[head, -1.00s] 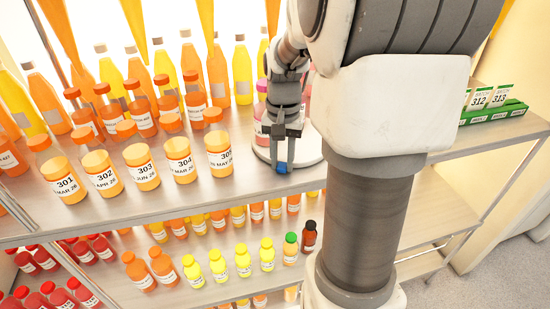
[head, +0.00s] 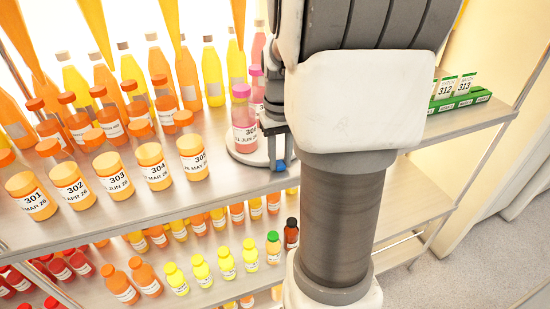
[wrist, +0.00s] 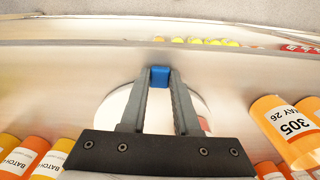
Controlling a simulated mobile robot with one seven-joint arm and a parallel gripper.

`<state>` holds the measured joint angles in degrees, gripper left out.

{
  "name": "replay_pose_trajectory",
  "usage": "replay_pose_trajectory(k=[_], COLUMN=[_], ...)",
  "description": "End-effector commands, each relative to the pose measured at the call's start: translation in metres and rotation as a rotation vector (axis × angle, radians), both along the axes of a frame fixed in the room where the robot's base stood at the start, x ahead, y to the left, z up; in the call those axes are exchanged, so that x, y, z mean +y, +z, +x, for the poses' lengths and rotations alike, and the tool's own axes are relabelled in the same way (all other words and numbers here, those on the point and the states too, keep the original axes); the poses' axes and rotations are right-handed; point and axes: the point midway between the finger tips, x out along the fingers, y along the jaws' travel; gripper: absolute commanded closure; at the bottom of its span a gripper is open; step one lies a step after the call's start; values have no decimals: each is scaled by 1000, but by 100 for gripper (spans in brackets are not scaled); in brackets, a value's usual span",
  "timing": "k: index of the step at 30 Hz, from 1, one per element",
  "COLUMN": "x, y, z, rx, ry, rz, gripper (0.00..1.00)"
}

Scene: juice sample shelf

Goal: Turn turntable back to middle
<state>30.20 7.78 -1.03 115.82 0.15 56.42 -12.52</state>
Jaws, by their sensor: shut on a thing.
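The turntable (head: 243,158) is a pale round disc on the upper shelf, right of jar 305, and my arm covers its right side. Pink bottles (head: 244,128) stand on it. A blue handle (head: 278,167) sticks out at its front edge. My gripper (head: 279,160) is shut on this handle. In the wrist view the blue handle (wrist: 160,76) sits between my gripper's fingertips (wrist: 160,80), with the white disc (wrist: 114,112) beneath the fingers.
Orange jars labelled 301 to 305 (head: 115,175) line the shelf front left of the turntable. Taller juice bottles (head: 187,78) stand behind. Green holders with cards 312 and 313 (head: 460,101) sit at the right. Small bottles (head: 226,263) fill the lower shelf.

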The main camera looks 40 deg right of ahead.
Motion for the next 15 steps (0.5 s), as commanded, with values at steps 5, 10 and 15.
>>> replay_pose_trajectory(k=[5,10,15], x=[-5,-6,-6], y=[1,2,2], z=[0,-1,-1], rx=[-4,-4,-4], ry=[30,44,48], rz=[-3,-3,-3], gripper=[100,100,100])
